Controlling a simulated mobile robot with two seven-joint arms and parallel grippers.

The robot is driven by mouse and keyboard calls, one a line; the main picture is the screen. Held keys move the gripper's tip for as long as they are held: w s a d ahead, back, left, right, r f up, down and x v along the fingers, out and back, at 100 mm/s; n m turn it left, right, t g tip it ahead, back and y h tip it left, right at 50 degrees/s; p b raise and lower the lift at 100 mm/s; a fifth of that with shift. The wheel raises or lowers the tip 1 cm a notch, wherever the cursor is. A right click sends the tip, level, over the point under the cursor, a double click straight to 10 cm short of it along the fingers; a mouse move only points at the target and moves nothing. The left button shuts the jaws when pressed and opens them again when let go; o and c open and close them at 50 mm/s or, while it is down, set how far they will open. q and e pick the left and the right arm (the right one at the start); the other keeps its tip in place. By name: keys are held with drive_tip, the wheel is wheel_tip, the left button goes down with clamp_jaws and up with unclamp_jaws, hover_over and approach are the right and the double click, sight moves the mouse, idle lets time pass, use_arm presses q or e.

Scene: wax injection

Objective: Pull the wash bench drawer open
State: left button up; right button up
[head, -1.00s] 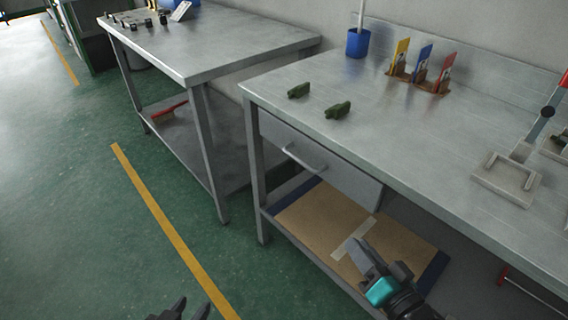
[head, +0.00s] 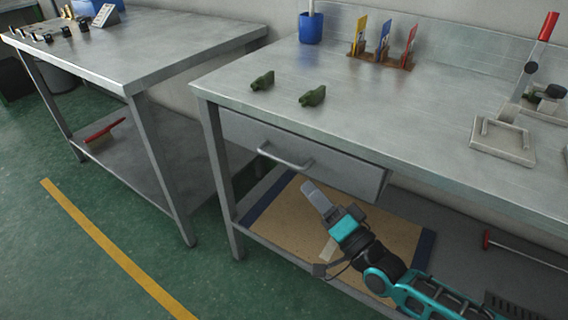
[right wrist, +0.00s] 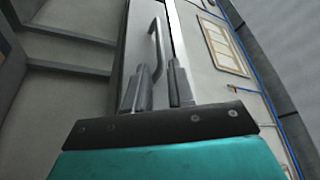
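The wash bench drawer (head: 330,170) is a grey box under the top of the right-hand bench. Its front looks near the bench edge, with no open interior visible. Its bar handle (head: 285,156) is on the front; the handle also shows in the right wrist view (right wrist: 158,42). My right gripper (head: 313,196) is just below and right of the handle in the head view. In the right wrist view its two fingers (right wrist: 158,88) stand apart with nothing held, and the handle is ahead between them. Contact cannot be told. My left gripper is out of view.
The bench top (head: 400,120) carries two green pieces (head: 312,96), a blue cup (head: 310,28) and a card rack (head: 380,58). A lower shelf with a brown board (head: 290,215) is under the drawer. Another table (head: 150,45) stands left. Green floor in front is clear.

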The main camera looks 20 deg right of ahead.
sight(286, 161)
drive_tip(key=b+x, duration=0.1)
drive_tip(key=x, duration=0.8)
drive_tip(key=shift+w+a+r, duration=0.1)
drive_tip(key=shift+w+r, duration=0.05)
drive_tip(key=shift+w, duration=0.2)
clamp_jaws()
